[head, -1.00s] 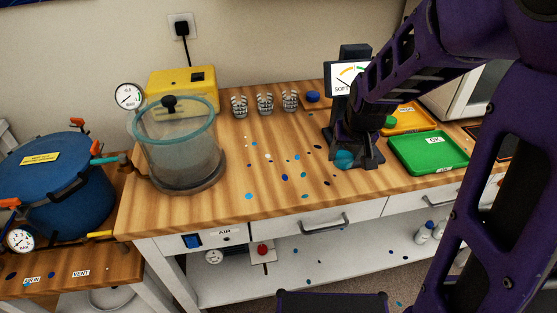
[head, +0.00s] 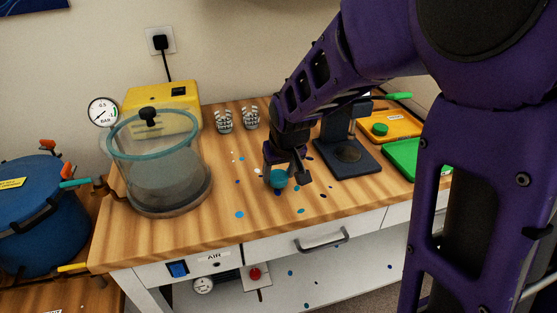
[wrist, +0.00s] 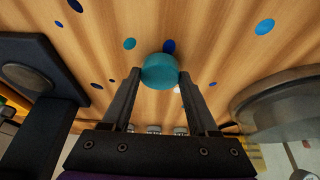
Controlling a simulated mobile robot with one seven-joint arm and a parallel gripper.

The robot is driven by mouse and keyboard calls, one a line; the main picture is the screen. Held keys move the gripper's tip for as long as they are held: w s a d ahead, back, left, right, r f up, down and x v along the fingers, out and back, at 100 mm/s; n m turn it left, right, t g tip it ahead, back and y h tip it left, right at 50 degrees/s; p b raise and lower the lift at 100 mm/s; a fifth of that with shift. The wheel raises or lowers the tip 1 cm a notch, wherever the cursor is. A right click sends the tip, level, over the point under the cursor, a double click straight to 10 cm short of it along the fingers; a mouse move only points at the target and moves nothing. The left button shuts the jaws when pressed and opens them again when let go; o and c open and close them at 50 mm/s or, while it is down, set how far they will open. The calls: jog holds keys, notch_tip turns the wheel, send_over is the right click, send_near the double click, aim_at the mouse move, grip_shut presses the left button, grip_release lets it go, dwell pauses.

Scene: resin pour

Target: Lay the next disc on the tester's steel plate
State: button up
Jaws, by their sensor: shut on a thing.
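My gripper (head: 285,176) is shut on a teal disc (head: 278,179) and holds it over the wooden bench, left of the tester. The wrist view shows the teal disc (wrist: 160,72) between the two fingertips. The tester (head: 336,128) has a dark base with a round steel plate (head: 347,152) that looks bare. The plate also shows at the left of the wrist view (wrist: 28,77), apart from the disc. My arm hides the tester's dial. A green disc (head: 380,129) lies on the orange tray (head: 405,127).
A clear vacuum chamber (head: 157,165) stands on the left, before a yellow pump (head: 163,100). A green tray (head: 402,163) lies right of the tester. Flat coloured spots dot the bench (head: 225,188). A blue pressure pot (head: 40,215) stands at far left.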

jog(key=shift+f, duration=0.5)
jog(key=shift+f, duration=0.1)
jog(key=o, duration=1.3)
jog(key=shift+o, duration=0.2)
